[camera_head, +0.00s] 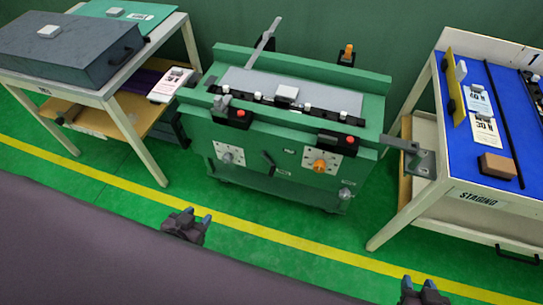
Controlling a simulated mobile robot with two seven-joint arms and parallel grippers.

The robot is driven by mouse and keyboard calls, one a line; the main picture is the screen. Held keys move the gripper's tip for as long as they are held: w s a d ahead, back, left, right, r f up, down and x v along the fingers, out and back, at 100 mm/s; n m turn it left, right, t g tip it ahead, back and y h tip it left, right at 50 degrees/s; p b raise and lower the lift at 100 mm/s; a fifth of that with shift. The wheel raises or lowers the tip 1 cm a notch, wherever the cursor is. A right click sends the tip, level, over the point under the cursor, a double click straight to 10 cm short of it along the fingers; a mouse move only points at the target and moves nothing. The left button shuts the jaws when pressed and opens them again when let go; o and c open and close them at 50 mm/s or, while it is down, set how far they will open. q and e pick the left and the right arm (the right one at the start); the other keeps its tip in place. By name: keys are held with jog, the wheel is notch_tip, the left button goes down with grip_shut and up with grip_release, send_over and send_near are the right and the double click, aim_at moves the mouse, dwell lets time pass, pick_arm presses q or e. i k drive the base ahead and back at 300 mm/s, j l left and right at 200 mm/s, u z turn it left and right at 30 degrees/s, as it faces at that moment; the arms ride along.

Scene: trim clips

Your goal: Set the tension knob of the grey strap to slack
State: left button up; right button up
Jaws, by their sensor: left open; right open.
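A green bench fixture (262,172) stands in the middle, ahead of my grippers. Two white dial plates are on its front face. The left plate carries a grey knob (227,156); the right plate carries an orange knob (320,165). The knob settings and small labels are too small to read. I cannot tell which part is the grey strap; a grey bar (262,42) sticks up at the back. My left gripper (197,214) is open and empty, low and in front of the fixture, apart from it. My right gripper (427,285) is open and empty at the bottom right.
A table (150,45) with a dark case (66,50) stands at left. A blue-topped staging table (490,130) stands at right, its leg near the fixture. A grey arm (403,145) juts from the fixture's right side. Green floor is free in front.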

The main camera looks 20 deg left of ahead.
aim_at(227, 158)
jog(key=u, duration=1)
